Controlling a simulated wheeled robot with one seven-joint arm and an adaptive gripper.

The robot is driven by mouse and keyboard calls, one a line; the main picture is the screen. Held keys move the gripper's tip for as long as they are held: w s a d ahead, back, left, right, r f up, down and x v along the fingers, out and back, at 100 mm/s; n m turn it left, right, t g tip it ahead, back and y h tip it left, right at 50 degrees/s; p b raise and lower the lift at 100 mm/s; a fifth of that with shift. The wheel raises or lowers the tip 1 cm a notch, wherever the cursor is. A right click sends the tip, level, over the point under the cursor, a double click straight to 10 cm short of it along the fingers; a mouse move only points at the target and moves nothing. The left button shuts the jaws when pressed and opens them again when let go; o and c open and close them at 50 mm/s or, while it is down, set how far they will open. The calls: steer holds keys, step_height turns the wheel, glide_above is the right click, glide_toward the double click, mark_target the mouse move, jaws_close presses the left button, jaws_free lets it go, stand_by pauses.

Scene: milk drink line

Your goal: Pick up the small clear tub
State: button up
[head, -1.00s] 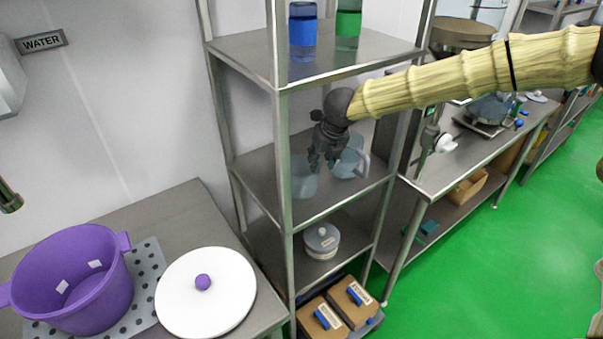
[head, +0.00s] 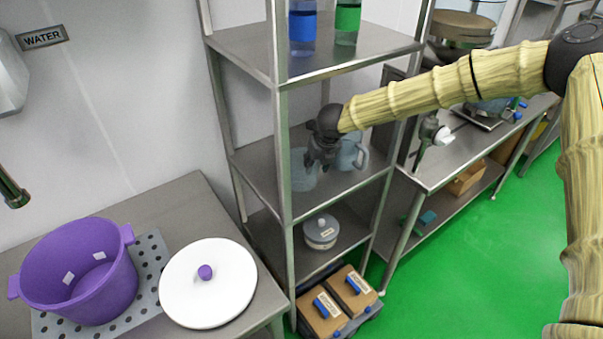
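A small clear tub (head: 303,176) stands on the middle shelf of the metal rack, close behind the front left post. My gripper (head: 314,168) reaches in from the right at the tub's upper right side, fingers pointing down. The fingers overlap the tub's rim in this view. I cannot tell whether they touch it or how far apart they are. Part of the tub is hidden behind the gripper and the post.
A clear jug (head: 351,155) with a handle stands just right of my gripper on the shelf. The rack's front post (head: 285,170) is close by on the left. A lidded tub (head: 321,233) sits on the shelf below. Blue (head: 302,30) and green (head: 347,22) containers stand above.

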jaws_close()
steer(key=shift+r, duration=0.15)
